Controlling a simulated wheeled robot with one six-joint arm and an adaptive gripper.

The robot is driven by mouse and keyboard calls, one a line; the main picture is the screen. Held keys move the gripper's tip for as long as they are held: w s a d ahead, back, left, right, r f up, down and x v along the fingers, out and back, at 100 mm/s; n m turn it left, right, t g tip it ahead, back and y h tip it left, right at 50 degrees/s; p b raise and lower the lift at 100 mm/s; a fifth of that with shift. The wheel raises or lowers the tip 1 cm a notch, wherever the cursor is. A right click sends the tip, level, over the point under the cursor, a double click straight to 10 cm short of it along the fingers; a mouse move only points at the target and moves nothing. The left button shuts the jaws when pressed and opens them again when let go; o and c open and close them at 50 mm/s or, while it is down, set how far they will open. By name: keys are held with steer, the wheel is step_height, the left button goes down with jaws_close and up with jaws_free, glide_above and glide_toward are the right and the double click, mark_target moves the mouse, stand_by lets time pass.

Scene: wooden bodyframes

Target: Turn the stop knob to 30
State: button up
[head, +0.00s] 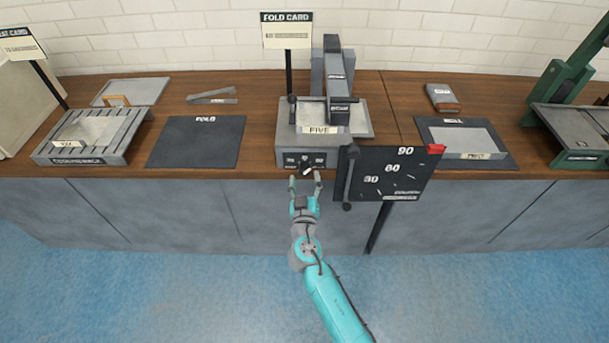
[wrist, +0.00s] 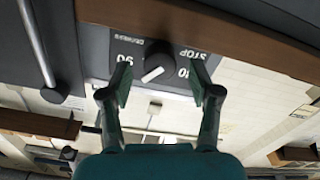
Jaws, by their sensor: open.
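The stop knob (wrist: 157,61) is a round dark knob with a white pointer line, on a dark panel marked "STOP" and "90" in the wrist view. Its pointer aims down and to the left in that view. In the head view the knob (head: 306,164) sits on the front of the grey press marked "FIVE". My gripper (head: 305,181) is open just in front of this panel. In the wrist view its two fingers (wrist: 160,82) stand on either side of the knob, with a gap on each side. The number at the knob's right is partly hidden by a finger.
A dark board (head: 405,181) marked 30, 60 and 90 hangs right of the press, with a red tab (head: 436,149) near 90 and a dark lever (head: 350,178) at its left edge. A dark mat (head: 197,143) lies left of the press. The blue floor is clear.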

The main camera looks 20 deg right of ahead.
steer(key=shift+x, duration=1.15)
steer(key=c, duration=1.1)
steer(key=shift+c, duration=0.2)
